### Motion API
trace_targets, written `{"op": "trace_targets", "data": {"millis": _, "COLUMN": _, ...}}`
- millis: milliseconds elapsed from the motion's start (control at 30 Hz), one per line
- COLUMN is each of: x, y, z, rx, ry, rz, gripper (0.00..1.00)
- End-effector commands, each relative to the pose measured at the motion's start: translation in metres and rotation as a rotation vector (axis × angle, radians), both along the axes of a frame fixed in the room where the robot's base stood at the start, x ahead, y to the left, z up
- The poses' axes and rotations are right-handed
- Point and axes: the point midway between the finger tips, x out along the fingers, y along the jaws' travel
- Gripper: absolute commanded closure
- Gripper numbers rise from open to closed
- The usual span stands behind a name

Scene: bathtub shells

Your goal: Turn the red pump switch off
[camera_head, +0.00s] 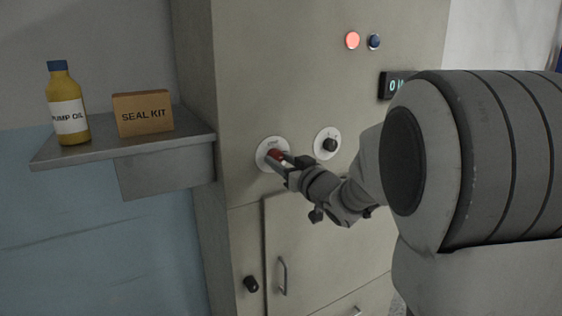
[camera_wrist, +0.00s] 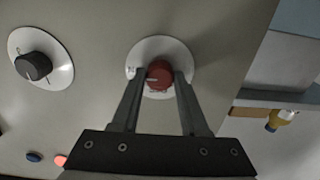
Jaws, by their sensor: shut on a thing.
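The red pump switch (camera_head: 276,154) is a round red knob on a white dial plate (camera_head: 263,147) on the front of a grey cabinet. In the wrist view the red knob (camera_wrist: 159,75) sits between the two fingers of my gripper (camera_wrist: 162,78), one on each side. My gripper (camera_head: 287,163) is shut on the knob and partly hides it in the head view. The dial's markings are mostly covered or too small to read, so I cannot tell its setting.
A black knob (camera_head: 330,144) on a white plate is just right of the red one. A lit red lamp (camera_head: 352,40), a blue button (camera_head: 374,41) and a display (camera_head: 393,85) are above. Left is a shelf (camera_head: 185,133) with pump oil (camera_head: 68,112) and a seal kit box (camera_head: 143,114).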

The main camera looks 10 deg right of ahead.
Motion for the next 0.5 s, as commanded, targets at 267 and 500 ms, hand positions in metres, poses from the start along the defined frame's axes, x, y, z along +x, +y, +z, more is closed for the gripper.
{"op": "trace_targets", "data": {"millis": 267, "x": 0.0, "y": -0.0005, "z": -0.0011, "rx": -0.02, "ry": -0.006, "rz": -0.001, "gripper": 1.0}}
{"op": "trace_targets", "data": {"millis": 500, "x": 0.0, "y": -0.0012, "z": -0.0035, "rx": -0.127, "ry": -0.042, "rz": -0.001, "gripper": 1.0}}
